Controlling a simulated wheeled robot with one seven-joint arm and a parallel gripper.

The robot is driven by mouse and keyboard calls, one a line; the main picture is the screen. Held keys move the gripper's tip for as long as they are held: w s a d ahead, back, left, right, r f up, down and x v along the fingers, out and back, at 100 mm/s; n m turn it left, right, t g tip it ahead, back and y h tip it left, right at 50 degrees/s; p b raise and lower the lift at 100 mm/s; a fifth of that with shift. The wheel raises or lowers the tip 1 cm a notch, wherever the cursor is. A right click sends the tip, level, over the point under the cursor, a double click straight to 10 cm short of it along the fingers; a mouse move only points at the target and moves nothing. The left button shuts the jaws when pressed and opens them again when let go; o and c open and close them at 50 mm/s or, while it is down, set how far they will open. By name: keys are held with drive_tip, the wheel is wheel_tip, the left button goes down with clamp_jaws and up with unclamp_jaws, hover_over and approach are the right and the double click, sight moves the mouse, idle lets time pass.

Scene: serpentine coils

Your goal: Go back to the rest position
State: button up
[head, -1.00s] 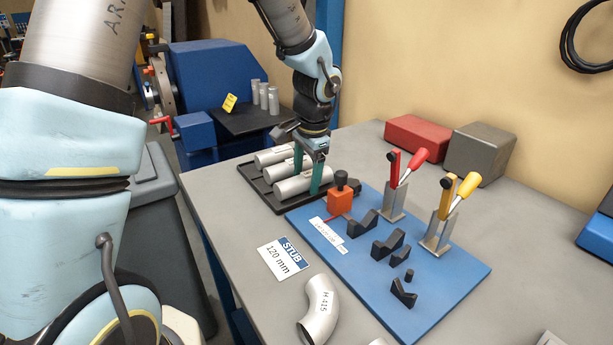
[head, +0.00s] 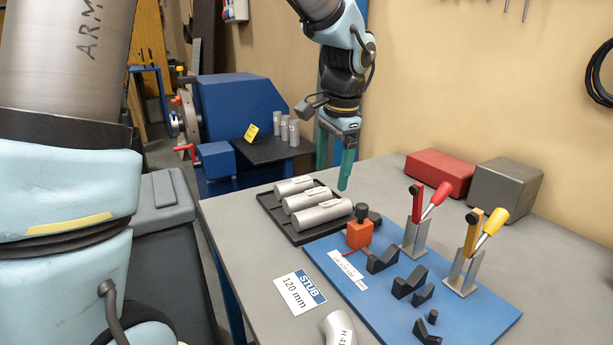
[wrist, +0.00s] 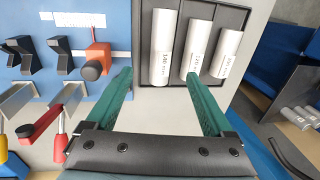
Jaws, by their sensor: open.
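My gripper (head: 334,172) is raised above the back of the grey table, behind the black tray (head: 270,207), with its green fingers apart and nothing between them. The wrist view also shows my open gripper (wrist: 162,92) over the tray's edge. Three grey metal tubes lie side by side in the tray: a near one (head: 322,215), a middle one (head: 310,199) and a far one (head: 293,186). They also show in the wrist view, with printed labels, beyond the fingers.
A blue fixture board (head: 470,315) with black V-blocks, an orange block (head: 359,234) and red and yellow clamps stands at the right. A red box (head: 440,174) and grey box (head: 507,184) stand near the wall. A bent pipe (head: 339,328) lies in front. A blue machine (head: 245,100) stands behind.

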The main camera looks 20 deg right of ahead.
drive_tip(key=a+f+n, duration=0.2)
drive_tip(key=a+n, duration=0.1)
drive_tip(key=a, duration=0.5)
drive_tip(key=a+f+n, duration=0.2)
drive_tip(key=a+n, duration=0.2)
drive_tip(key=a, duration=0.4)
drive_tip(key=w+a+f+n, duration=0.1)
drive_tip(key=a+f+n, duration=0.1)
drive_tip(key=a, duration=0.5)
drive_tip(key=shift+a+n, duration=0.4)
drive_tip(key=shift+n, duration=0.3)
drive_tip(key=s+a+f+n, duration=0.2)
drive_tip(key=s+a+n, duration=0.1)
drive_tip(key=a, duration=0.4)
drive_tip(key=shift+s+a+n+h, duration=0.2)
drive_tip(key=shift+n+h, duration=0.1)
drive_tip(key=shift+n, duration=0.4)
drive_tip(key=shift+f, duration=0.1)
